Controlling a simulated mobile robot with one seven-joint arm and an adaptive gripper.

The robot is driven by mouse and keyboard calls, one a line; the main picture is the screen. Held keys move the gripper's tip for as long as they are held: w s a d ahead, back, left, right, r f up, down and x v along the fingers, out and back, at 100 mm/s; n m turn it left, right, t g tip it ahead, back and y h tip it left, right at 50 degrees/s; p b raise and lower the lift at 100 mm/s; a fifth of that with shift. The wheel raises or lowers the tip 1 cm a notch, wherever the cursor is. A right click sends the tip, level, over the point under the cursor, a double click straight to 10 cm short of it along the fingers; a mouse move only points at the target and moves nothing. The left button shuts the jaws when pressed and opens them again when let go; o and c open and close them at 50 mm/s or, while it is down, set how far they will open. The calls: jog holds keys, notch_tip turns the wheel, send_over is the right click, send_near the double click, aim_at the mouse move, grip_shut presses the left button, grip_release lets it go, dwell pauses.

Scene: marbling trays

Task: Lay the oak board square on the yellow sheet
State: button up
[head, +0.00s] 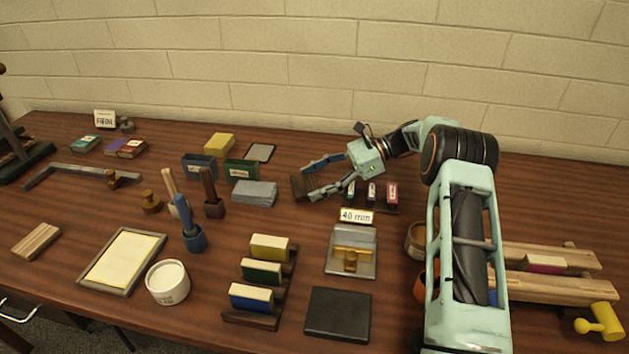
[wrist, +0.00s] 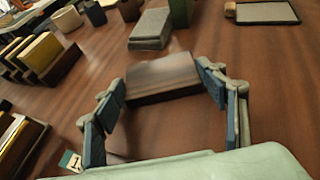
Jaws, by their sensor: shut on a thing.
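The yellow sheet (head: 122,260) lies in a grey-rimmed tray (head: 158,246) at the front left of the table in the head view. A pale, striped wooden board (head: 36,240) lies flat on the table left of that tray, apart from it. My gripper (head: 309,181) is at the back middle, far from both, shut on a dark brown wooden block (head: 299,187). In the wrist view the block (wrist: 162,76) sits between the blue-padded fingertips (wrist: 160,84). Whether it touches the table is hard to tell. The yellow sheet and pale board are not recognisable in the wrist view.
A white tub (head: 167,283) stands by the tray's right corner. Handled tools, one a blue brush (head: 192,236), stand between tray and gripper. A grey block stack (head: 255,193) is left of the held block. Racked coloured blocks (head: 263,272) stand at the front middle.

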jog(key=o, duration=1.1)
jog(key=shift+f, duration=0.1)
jog(key=shift+o, duration=0.2)
